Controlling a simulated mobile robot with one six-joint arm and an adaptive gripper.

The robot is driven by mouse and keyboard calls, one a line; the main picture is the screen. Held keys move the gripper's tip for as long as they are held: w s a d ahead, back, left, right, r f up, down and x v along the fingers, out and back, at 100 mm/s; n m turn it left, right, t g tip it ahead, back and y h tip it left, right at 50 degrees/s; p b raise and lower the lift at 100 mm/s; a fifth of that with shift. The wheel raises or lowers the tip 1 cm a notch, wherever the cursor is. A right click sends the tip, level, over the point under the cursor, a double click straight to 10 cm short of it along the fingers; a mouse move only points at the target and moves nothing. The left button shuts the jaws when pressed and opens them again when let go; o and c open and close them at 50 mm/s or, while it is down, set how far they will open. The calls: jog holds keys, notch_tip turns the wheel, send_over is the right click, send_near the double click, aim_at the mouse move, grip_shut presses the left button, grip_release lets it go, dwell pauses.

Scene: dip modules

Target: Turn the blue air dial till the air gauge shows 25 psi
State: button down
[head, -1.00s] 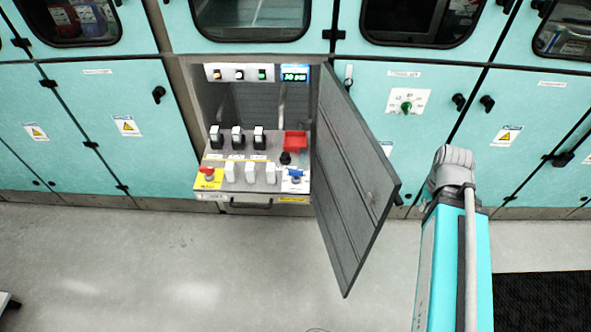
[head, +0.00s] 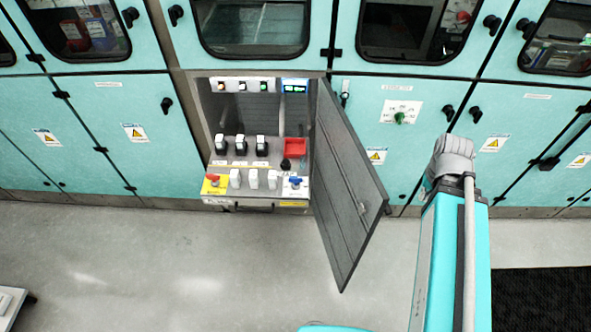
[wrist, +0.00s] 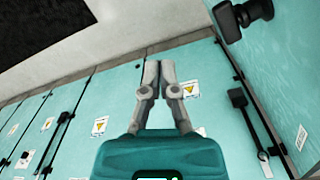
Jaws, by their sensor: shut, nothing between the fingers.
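The blue air dial (head: 295,181) sits at the front right corner of the control panel, on a white plate, inside the open cabinet. The gauge display (head: 295,86) glows at the cabinet's upper right; its digits are too small and blurred to read. My gripper (wrist: 159,66) shows in the wrist view, its two grey fingertips close together with nothing held between them. It points at teal cabinet fronts and the floor, and neither the dial nor the display shows there. In the head view my arm stands right of the cabinet and the gripper itself is not visible.
The grey cabinet door (head: 345,185) stands open between the panel and my arm. A red emergency button (head: 212,180), white switches (head: 253,179) and black switches (head: 240,145) share the panel. A green knob (head: 399,117) is on the wall. The floor before the panel is clear.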

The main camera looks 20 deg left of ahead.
notch_tip(320, 180, up, 6)
jog(key=p, duration=0.4)
jog(key=shift+p, duration=0.4)
jog(key=shift+r, duration=0.1)
